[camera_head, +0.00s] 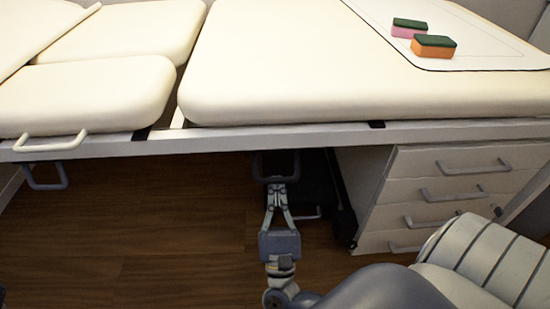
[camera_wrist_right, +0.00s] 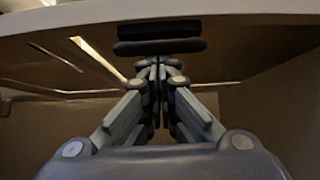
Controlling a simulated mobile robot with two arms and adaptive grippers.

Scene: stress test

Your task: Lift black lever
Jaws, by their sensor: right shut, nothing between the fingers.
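A black lever, a dark loop handle (camera_head: 276,178), hangs under the front rail of the bed in the head view. In the right wrist view it shows as a dark bar (camera_wrist_right: 160,47) just beyond the fingertips. My right gripper (camera_head: 276,188) points at it from the near side, below the bed edge. Its fingers (camera_wrist_right: 157,64) are closed together with nothing between them. The tips are at or very close to the lever; I cannot tell whether they touch it. My left gripper is not in view.
The cream bed (camera_head: 300,75) lies above, with two sponges (camera_head: 433,46) on a white mat. A drawer cabinet (camera_head: 440,190) stands under it to the right. A grey handle (camera_head: 47,178) hangs at the left. The wooden floor (camera_head: 150,230) is clear at the left.

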